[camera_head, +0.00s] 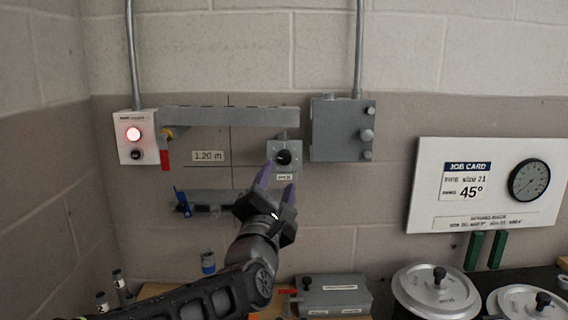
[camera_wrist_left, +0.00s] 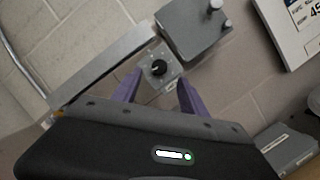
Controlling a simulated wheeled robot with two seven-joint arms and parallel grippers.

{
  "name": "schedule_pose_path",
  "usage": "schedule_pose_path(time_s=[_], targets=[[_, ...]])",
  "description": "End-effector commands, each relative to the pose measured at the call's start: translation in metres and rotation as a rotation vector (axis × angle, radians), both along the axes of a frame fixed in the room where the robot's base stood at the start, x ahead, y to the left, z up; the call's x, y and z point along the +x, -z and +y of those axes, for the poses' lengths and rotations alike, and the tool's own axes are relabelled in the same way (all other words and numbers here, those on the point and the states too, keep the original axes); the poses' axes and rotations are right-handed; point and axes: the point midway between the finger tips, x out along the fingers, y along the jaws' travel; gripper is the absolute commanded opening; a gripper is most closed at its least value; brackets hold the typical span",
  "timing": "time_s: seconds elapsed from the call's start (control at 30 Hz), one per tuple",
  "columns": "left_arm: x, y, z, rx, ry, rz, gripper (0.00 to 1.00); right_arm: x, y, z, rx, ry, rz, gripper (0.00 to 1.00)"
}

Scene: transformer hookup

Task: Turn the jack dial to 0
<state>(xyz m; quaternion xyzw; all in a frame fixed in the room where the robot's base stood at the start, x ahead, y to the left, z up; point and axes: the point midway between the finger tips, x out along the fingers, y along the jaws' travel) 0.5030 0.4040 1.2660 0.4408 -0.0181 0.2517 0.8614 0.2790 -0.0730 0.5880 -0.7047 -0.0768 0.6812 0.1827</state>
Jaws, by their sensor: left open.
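The jack dial (camera_head: 283,157) is a round black knob on a small grey plate on the wall, below the right end of a grey horizontal bar. In the left wrist view the dial (camera_wrist_left: 158,68) shows ahead, between and beyond the fingertips. Its pointer setting is too small to read. My left gripper (camera_head: 276,178) is open, its purple fingers pointing at the dial from just below and in front. It looks empty, and in the left wrist view its fingers (camera_wrist_left: 158,92) stand apart from the knob. My right gripper is not in view.
A white box with a lit red lamp (camera_head: 133,134) is on the wall at left. A grey box (camera_head: 338,130) is right of the dial. A job card board (camera_head: 487,185) with a gauge hangs at right. Lidded pots (camera_head: 437,289) and a grey case (camera_head: 333,294) stand below.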

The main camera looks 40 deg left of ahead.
Motion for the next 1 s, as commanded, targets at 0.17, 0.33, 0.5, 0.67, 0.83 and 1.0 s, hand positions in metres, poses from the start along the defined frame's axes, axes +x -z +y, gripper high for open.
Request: schedule_pose_path(time_s=[0.17, 0.33, 0.5, 0.67, 0.83, 1.0], targets=[[0.022, -0.009, 0.011, 0.000, 0.000, 0.002, 0.51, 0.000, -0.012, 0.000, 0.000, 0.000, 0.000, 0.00], [0.045, -0.015, 0.022, 0.000, -0.001, 0.003, 0.51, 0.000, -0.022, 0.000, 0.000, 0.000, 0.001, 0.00], [0.059, -0.018, 0.028, 0.000, 0.001, 0.002, 0.51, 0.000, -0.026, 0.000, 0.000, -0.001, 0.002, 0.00], [0.060, -0.018, 0.029, 0.000, 0.001, 0.000, 0.51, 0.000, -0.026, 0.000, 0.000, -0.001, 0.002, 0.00], [0.060, -0.018, 0.029, 0.000, 0.001, 0.000, 0.48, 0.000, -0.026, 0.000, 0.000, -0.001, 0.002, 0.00], [0.060, -0.017, 0.029, 0.000, 0.001, 0.000, 0.35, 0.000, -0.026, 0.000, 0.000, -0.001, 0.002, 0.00]])
